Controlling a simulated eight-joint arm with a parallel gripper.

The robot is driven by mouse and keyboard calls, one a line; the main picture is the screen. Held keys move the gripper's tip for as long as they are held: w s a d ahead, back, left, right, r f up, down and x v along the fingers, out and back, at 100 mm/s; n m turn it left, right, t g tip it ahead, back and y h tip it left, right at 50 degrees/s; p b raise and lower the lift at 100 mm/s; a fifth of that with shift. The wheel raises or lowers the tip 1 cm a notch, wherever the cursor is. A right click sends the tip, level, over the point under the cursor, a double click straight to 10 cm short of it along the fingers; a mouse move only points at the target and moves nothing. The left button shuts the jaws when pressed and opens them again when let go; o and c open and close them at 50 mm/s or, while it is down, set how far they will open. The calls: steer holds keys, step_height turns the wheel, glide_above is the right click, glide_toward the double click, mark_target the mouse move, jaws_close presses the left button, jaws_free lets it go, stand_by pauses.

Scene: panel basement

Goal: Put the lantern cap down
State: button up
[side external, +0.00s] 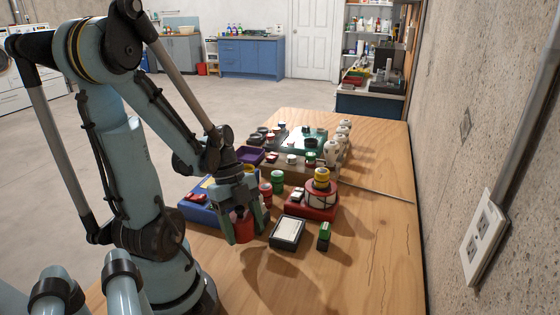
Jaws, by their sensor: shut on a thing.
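My gripper (244,232) points down above the near part of the wooden table and is shut on a red rounded piece (241,222). By the task I take this to be the lantern cap; the fingers hide part of it. It appears to be held above the tabletop, but the gap is hard to judge. To the right, a red tray (312,212) bears a pale drum-shaped body (320,198) with a yellow and red round piece (321,179) on top.
A blue tray (203,212) lies left behind my gripper. A dark-framed box with a pale top (287,232) and a small green-topped item (324,236) stand to the right. Red and green jars and pale vases (331,152) stand farther back. The table's near right (360,275) is bare.

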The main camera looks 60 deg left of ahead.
mark_target(249, 253)
steer(key=shift+f, duration=1.7)
steer(key=shift+f, duration=0.2)
steer(key=o, duration=0.7)
steer(key=shift+r, duration=0.2)
steer(key=shift+w+v, duration=0.4)
steer(key=shift+v, duration=5.5)
steer(key=w+d+n+t+y, duration=0.1)
steer(key=w+d+n+t, duration=0.1)
steer(key=w+d+n, duration=0.2)
steer(key=w+d+r+n+t+y, duration=0.1)
steer(key=w+d+n+t+y, duration=0.1)
steer(key=w+d+n, duration=0.2)
steer(key=w+d+r+n+t+y, duration=0.1)
steer(key=w+d+n+t, duration=0.1)
steer(key=d+n, duration=0.5)
steer(key=shift+w+r+n+y, duration=0.15)
steer(key=shift+w+n+y, duration=0.2)
steer(key=shift+w, duration=0.55)
